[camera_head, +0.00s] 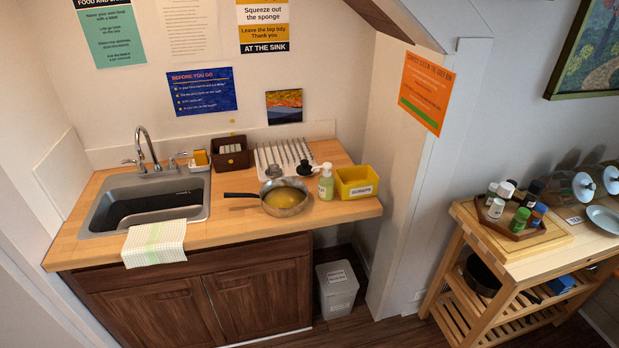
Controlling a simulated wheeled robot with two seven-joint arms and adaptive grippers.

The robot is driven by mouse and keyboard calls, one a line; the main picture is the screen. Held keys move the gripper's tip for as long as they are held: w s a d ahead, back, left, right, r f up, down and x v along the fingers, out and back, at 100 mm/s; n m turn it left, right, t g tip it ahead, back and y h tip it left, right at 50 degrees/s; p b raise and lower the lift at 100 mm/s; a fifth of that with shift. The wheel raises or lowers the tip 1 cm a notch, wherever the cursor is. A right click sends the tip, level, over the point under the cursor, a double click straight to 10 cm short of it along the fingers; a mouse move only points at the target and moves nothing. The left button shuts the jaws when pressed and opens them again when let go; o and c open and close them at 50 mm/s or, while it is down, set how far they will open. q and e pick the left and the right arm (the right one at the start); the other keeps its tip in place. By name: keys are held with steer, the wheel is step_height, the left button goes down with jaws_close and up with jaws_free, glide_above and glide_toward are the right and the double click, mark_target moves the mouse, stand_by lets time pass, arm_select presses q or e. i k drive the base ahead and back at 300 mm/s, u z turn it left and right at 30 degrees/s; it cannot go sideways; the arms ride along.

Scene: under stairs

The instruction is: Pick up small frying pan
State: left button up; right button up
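A small frying pan (285,198) stands on the wooden counter, right of the sink. It is a round metal pan with a yellowish inside, and its dark handle (240,195) points left toward the sink. Its far rim is close to a white ribbed drying rack. A dark pan (482,276) also sits on the lower shelf of the wooden cart at the right, partly hidden by the cart. Neither of my grippers is in view.
The sink (144,200) with a draped towel (155,242) is left. The counter in front is clear.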

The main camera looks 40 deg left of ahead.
mark_target(282, 196)
steer(key=i, duration=1.3)
steer(key=u, duration=3.45)
